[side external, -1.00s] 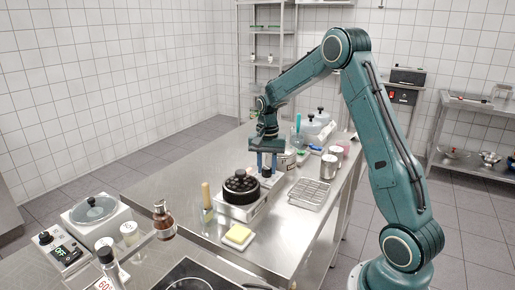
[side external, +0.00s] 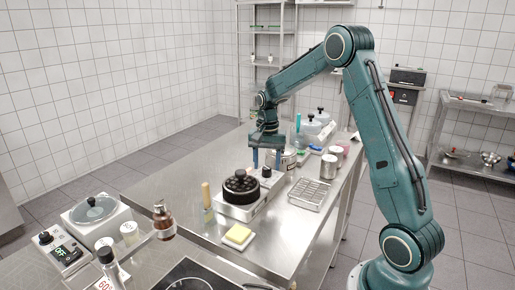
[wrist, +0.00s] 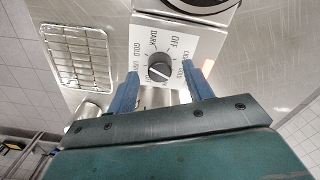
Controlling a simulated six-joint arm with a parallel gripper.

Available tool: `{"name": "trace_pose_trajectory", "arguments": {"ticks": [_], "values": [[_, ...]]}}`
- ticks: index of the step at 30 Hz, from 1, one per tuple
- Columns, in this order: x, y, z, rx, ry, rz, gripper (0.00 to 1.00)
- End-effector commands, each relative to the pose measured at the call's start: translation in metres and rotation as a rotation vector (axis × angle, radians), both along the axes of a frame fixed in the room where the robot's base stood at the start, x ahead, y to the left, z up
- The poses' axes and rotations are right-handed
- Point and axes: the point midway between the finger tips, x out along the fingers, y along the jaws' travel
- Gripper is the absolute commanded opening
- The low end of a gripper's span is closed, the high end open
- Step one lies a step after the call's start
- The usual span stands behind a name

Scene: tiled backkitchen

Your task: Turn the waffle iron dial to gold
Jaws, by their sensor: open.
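The waffle iron (side external: 238,204) has a black round top on a pale metal base. Its black dial (wrist: 159,68) sits on a white panel (wrist: 185,38) with printed labels in the wrist view; OFF, DARK and GOLD are readable, others are partly hidden by my fingers. I cannot tell for sure which label the dial's mark points to. My gripper (side external: 267,162) is open at the dial end of the iron. In the wrist view its two blue fingers (wrist: 163,78) stand on either side of the dial, with gaps between them and it.
A wire rack (side external: 309,194) lies right of the iron, with metal canisters (side external: 328,166) behind it.

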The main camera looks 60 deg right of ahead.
Motion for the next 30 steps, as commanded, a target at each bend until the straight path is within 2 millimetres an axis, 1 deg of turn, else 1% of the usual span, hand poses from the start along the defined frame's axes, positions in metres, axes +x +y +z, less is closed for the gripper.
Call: {"name": "trace_pose_trajectory", "arguments": {"ticks": [8, 15, 18, 24, 30], "values": [[0.000, 0.000, 0.040, -0.003, -0.004, 0.000, 0.51], [0.000, 0.000, 0.082, -0.003, -0.004, 0.000, 0.51], [0.000, 0.000, 0.097, -0.003, -0.004, 0.000, 0.51], [0.000, 0.000, 0.118, -0.002, -0.003, 0.000, 0.51], [0.000, 0.000, 0.125, -0.001, -0.001, 0.000, 0.51]]}}
